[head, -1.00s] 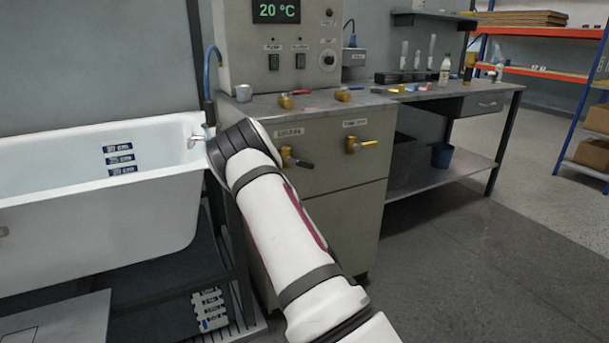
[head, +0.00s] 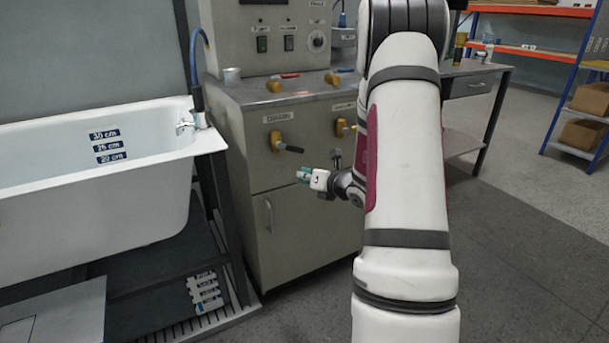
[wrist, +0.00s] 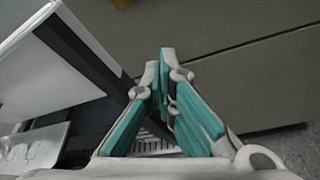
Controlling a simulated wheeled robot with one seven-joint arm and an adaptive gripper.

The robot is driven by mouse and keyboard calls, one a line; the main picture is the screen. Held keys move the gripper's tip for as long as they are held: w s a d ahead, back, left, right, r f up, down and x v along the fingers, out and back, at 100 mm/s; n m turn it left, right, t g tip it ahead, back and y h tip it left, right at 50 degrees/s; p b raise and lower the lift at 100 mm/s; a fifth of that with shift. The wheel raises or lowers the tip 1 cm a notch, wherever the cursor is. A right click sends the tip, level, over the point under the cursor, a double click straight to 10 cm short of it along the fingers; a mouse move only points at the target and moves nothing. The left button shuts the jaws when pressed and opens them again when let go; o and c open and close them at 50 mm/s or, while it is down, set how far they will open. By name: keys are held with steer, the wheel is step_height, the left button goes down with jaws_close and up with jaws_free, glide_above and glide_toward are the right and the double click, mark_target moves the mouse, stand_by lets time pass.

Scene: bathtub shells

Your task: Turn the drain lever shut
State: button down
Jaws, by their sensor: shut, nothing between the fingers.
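The drain lever (head: 286,147) is on the front of the grey cabinet, under a label (head: 278,117) that appears to read DRAIN. It has a brass body and a dark handle pointing right and slightly down. My gripper (head: 303,175) is below and slightly right of the handle in the head view, apart from it in the picture. Its teal-padded fingers point left and are shut with nothing between them.
A second brass valve (head: 342,128) sits right of the lever, partly hidden by my arm. The white bathtub (head: 95,215) stands left of the cabinet (head: 310,215). A cabinet door handle (head: 268,215) is below the lever. The floor before the cabinet is clear.

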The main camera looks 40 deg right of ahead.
mark_target(290, 148)
steer(key=w+d+r+b, duration=0.1)
steer(key=w+d+b, duration=0.1)
steer(key=w, duration=0.4)
steer(key=shift+w+d+r, duration=0.15)
steer(key=shift+w+d, duration=0.15)
steer(key=shift+w, duration=0.05)
